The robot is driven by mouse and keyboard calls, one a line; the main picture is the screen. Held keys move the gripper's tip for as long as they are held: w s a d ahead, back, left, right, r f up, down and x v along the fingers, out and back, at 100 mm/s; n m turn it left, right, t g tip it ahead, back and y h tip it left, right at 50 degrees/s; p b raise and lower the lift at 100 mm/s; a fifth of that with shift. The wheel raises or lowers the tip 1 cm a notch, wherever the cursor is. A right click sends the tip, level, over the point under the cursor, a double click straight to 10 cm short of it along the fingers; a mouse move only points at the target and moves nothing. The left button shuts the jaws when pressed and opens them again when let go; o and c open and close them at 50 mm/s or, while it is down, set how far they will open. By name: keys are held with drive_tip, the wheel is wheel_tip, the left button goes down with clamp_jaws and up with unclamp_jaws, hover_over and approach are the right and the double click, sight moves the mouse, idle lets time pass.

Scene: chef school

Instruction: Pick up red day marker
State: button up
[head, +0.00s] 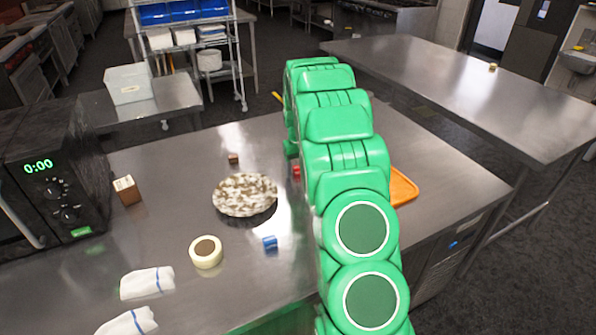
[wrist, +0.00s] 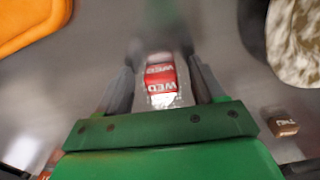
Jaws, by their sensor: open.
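The red day marker (wrist: 160,80) is a small red block with white "WED" lettering. In the wrist view it lies between the two open grey fingers of my gripper (wrist: 163,74). The fingers stand on its left and right; I cannot tell whether they touch it. In the head view the red day marker (head: 296,171) shows only as a small red patch at the left edge of my green arm, on the steel table. My gripper is hidden behind the arm there.
A speckled plate (head: 245,195), blue marker (head: 270,242), brown marker (head: 233,158) and tape roll (head: 206,252) lie left of my arm. An orange tray (head: 403,188) lies right. A microwave (head: 50,175) stands at the left.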

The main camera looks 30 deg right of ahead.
drive_tip(key=c, duration=1.1)
